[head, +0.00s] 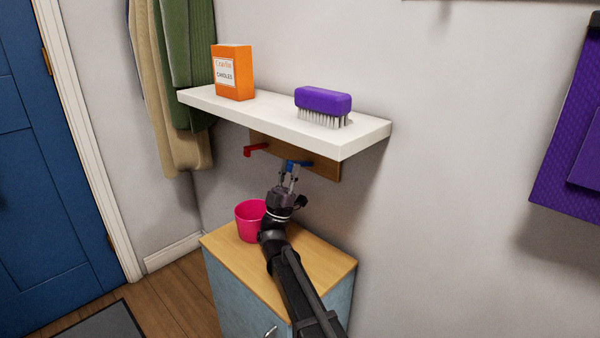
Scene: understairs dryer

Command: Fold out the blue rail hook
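The blue rail hook (297,163) is on a wooden rail (326,168) fixed to the wall under a white shelf. A red hook (255,150) is on the same rail, to the left, and sticks out from it. My gripper (289,172) points up toward the rail, with its fingertips at or just below the blue hook. The fingers partly cover the hook, so how far it is folded is hard to see. I cannot tell whether the fingers touch it or how far apart they are.
The white shelf (270,118) overhangs the rail and carries an orange candle box (233,73) and a purple brush (323,101). Below, a pink cup (248,222) stands on a wood-topped cabinet (325,266), close to my arm. Coats (180,80) hang at left.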

